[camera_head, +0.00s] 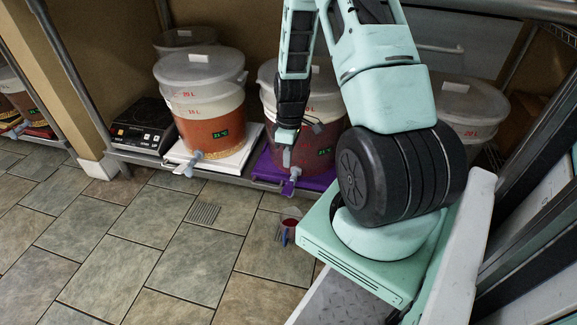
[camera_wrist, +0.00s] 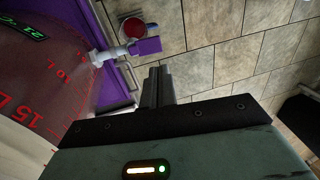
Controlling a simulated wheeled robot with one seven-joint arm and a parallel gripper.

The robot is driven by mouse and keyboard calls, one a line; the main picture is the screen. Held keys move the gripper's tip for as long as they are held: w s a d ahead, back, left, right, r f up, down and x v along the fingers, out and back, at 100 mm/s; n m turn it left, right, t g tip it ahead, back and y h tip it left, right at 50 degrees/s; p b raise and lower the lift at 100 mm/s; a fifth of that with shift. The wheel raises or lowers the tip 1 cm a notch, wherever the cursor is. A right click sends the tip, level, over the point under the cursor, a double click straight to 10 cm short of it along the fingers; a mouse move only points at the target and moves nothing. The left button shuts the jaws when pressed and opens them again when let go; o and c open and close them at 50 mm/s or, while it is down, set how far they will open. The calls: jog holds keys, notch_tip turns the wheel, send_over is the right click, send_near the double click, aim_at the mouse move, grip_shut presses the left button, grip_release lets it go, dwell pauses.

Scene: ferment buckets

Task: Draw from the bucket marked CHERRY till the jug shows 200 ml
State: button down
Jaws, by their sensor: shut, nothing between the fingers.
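A bucket of dark red liquid (camera_head: 322,146) stands on a purple mat (camera_head: 305,180); no CHERRY name is readable on it. Its side also shows in the wrist view (camera_wrist: 45,75) with red volume marks and a green temperature display. Its tap (camera_wrist: 105,55) sticks out at the front with a purple handle (camera_wrist: 145,46). The jug (camera_head: 290,226) is on the floor below the tap, with red in it; it also shows in the wrist view (camera_wrist: 132,27). Its level cannot be read. My gripper (camera_wrist: 157,75) is shut and empty, close to the tap and apart from the handle.
A bucket of orange-brown liquid (camera_head: 212,128) stands on a white mat (camera_head: 235,160) to the left. A black hot plate (camera_head: 143,125) is farther left. Another lidded bucket (camera_head: 470,105) is at the right behind my arm. A drain grate (camera_head: 203,213) lies in the open tiled floor.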

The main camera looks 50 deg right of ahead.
jog(key=shift+w+d+r+p, duration=0.15)
jog(key=shift+r+p, duration=0.1)
jog(key=shift+r, duration=0.65)
jog(key=shift+s+d+r+p, duration=0.1)
jog(key=shift+d+r+p, duration=0.1)
jog(key=shift+r, duration=0.7)
jog(key=shift+a, duration=0.1)
jog(key=w+a+r, duration=0.1)
jog(key=a+r, duration=0.3)
jog(key=a, duration=0.3)
jog(key=w+a+r+n, duration=0.1)
jog(key=a+r, duration=0.2)
jog(key=a, duration=0.3)
jog(key=w+a+r, duration=0.1)
jog(key=a+r, duration=0.3)
jog(key=a, duration=0.3)
jog(key=s+a+r+n+h, duration=0.1)
jog(key=s+a+r, duration=0.4)
jog(key=s+a, duration=0.4)
jog(key=s+a+r+n, duration=0.1)
jog(key=s+a+r, duration=0.4)
jog(key=s+a, duration=0.35)
notch_tip(320, 180, up, 33)
jog(key=p, duration=3.3)
jog(key=shift+w+t+p, duration=0.35)
jog(key=shift+w+t, duration=0.05)
jog(key=shift+w, duration=0.05)
